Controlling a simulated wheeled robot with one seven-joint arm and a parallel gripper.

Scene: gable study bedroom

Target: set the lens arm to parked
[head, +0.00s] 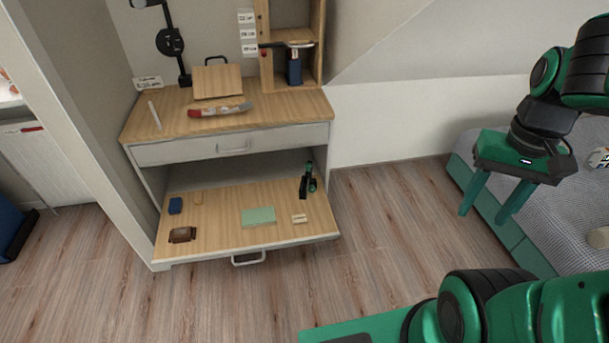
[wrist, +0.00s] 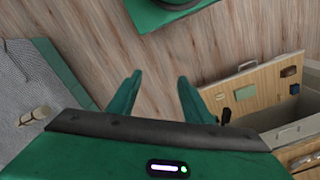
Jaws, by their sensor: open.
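A black jointed arm on a post (head: 183,66), with a round black disc (head: 170,41) partway up, stands at the back left of the desk. It looks like the lens arm, but its upper end is cut off by the top edge of the head view, so its setting cannot be told. My gripper (head: 480,213) is at the right of the head view, far from the desk, pointing down beside the bed. Its two green fingers are apart with nothing between them; they also show in the wrist view (wrist: 160,76).
The desk top (head: 285,110) bears a wooden stand, a red-and-grey tool and a small sign (head: 148,83). Labels (head: 248,33) hang beside a wooden shelf. The bed (head: 540,220) is at right; floor between is clear.

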